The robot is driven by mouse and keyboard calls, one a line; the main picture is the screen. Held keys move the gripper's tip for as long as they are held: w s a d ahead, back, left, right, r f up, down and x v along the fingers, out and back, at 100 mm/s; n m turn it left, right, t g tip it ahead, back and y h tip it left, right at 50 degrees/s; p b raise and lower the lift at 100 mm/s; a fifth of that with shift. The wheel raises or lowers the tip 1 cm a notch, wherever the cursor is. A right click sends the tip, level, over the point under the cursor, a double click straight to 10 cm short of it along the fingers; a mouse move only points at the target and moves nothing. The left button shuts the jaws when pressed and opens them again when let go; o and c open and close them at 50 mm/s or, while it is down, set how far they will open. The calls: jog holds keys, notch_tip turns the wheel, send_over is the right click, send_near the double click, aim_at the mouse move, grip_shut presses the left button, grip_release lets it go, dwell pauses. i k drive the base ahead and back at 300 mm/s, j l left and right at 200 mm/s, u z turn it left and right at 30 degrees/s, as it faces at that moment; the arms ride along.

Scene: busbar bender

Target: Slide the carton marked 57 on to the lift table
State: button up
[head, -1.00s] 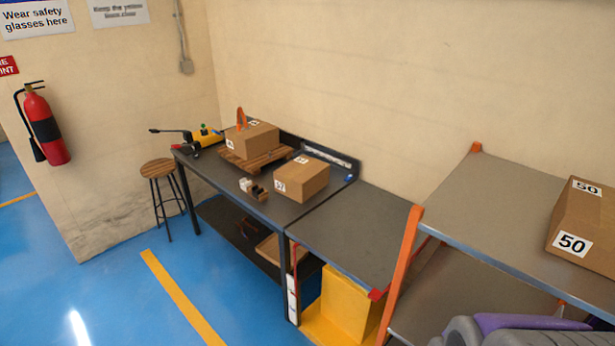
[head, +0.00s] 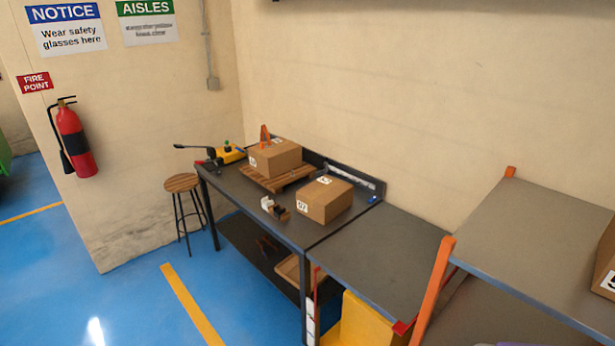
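A brown carton (head: 325,201) sits on the grey workbench (head: 283,230), near its right end. Its front label is small and seems to read 57. The lift table has a grey top (head: 375,258) and a yellow base (head: 362,318). Its top adjoins the bench's right end and looks about level with it. The lift table's top is bare. My gripper is not in view.
Another carton (head: 275,158) sits on a small pallet (head: 255,177) behind. Small blocks (head: 274,207) lie left of the task carton. A yellow tool (head: 229,155) stands at the bench's far end. An orange-posted shelf (head: 535,245) stands right, holding a carton (head: 606,262). A stool (head: 183,184) stands left.

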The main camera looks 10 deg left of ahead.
aim_at(325, 198)
jog(key=i+j+u, duration=0.1)
jog(key=i+j, duration=1)
jog(key=i+j+u, duration=0.15)
jog(key=i+j, duration=0.35)
jog(key=i+j+u, duration=0.1)
jog(key=i+j, duration=0.4)
jog(key=i, duration=0.15)
jog(key=i+j, duration=0.4)
jog(key=i, duration=0.2)
jog(key=k+u, duration=0.05)
